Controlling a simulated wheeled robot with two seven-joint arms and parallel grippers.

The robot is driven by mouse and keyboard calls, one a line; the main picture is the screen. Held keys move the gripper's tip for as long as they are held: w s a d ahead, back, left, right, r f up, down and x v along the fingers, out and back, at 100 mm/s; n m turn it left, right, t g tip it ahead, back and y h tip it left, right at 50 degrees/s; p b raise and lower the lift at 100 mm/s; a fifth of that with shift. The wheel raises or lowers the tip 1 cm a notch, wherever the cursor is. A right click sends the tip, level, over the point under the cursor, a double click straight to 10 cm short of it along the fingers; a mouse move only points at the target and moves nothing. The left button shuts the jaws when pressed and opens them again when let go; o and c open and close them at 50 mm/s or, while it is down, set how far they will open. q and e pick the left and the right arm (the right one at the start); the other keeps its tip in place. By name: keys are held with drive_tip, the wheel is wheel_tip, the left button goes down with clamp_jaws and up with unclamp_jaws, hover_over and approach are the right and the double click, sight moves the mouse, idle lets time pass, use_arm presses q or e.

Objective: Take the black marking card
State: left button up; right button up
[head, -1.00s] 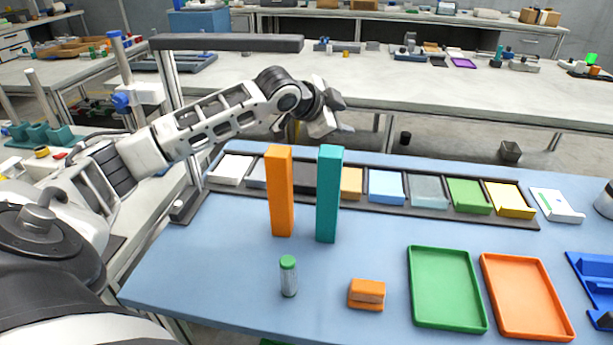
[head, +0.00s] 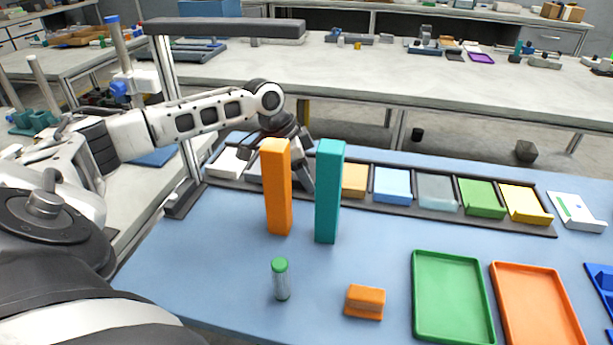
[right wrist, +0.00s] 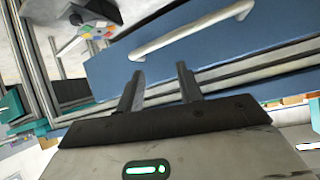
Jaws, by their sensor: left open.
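The row of coloured cards sits in a long dark rack (head: 445,213) at the back of the blue table. The black marking card's place is between the grey and tan cards, behind the gap between a tall orange block (head: 277,190) and a tall teal block (head: 328,192). Only dark surface shows there, and I cannot clearly separate card from gripper. My left gripper (head: 302,160) is open, pointing down at this spot, partly hidden by the orange block. Contact with the card cannot be seen. My right gripper (right wrist: 160,88) is open and empty in the right wrist view.
A green-capped vial (head: 281,280) and a small orange block (head: 365,302) stand in front. A green tray (head: 419,300) and an orange tray (head: 504,310) lie at the right. A blue drawer front with a pale handle (right wrist: 190,32) faces the right wrist.

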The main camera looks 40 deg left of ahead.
use_arm(q)
drive_tip(key=shift+w+d+f, duration=0.2)
drive_tip(key=shift+f, duration=0.45)
clamp_jaws()
drive_tip(key=shift+s+f, duration=0.1)
drive_tip(key=shift+s, duration=0.05)
